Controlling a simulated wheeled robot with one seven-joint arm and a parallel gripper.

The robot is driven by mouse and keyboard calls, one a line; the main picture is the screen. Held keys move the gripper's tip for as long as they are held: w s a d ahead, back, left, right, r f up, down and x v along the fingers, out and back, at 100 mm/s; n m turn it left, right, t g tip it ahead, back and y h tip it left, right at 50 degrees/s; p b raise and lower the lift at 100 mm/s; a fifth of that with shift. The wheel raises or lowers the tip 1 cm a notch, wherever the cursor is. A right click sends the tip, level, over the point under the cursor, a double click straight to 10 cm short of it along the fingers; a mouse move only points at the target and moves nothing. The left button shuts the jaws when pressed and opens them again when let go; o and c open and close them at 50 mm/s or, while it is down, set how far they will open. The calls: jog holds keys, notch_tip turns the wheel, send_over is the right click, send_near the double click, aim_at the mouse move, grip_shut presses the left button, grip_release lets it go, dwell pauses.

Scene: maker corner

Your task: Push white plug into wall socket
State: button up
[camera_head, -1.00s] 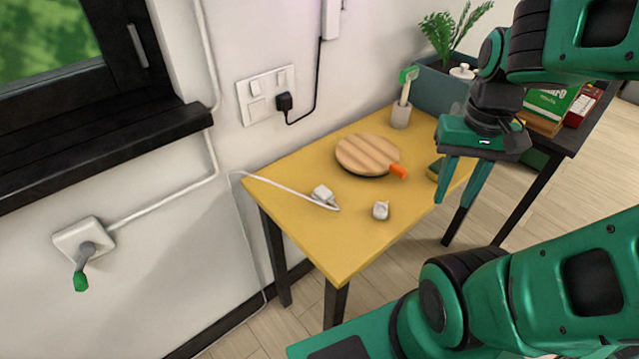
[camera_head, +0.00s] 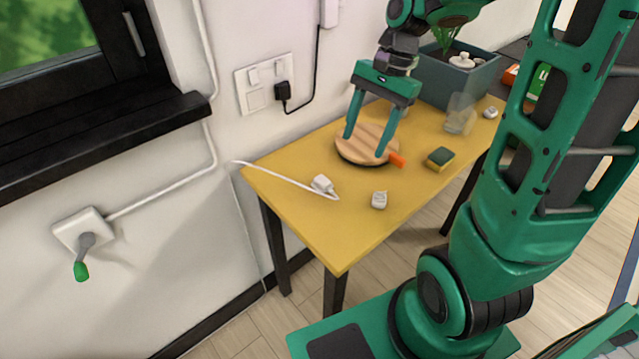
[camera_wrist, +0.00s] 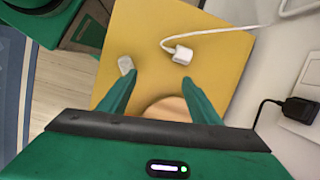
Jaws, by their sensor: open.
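The white plug (camera_head: 322,184) lies on the yellow table (camera_head: 300,226) with its white cable running toward the wall. It also shows in the wrist view (camera_wrist: 182,55), ahead of my fingers and apart from them. The wall socket plate (camera_head: 255,100) is on the white wall behind the table. It has switches on top, a black plug (camera_head: 283,91) in its right part and a free-looking outlet at left. My gripper (camera_head: 366,146) is open and empty above the round wooden board (camera_head: 366,139), its fingers pointing down. The wrist view shows both fingertips (camera_wrist: 158,78) spread apart.
A small white object (camera_head: 379,200) sits on the table right of the plug. An orange handle (camera_head: 397,160), a sponge (camera_head: 439,158) and a clear glass (camera_head: 460,116) are further right. A grey planter (camera_head: 450,82) stands behind. The table's front left is clear.

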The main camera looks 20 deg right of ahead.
jog(key=m+y, duration=0.1)
jog(key=m, duration=0.1)
send_near(322, 180)
notch_tip(322, 180, up, 2)
jog(key=w+d, duration=0.1)
jog(key=shift+w+d+r+g, duration=0.1)
jog(key=shift+w+r+g, duration=0.05)
jog(key=shift+g, duration=0.25)
jog(key=shift+x, duration=2.85)
jog(key=shift+x, duration=2.6)
jog(key=shift+r, duration=0.1)
jog(key=shift+c, duration=0.6)
jog(key=c, duration=1)
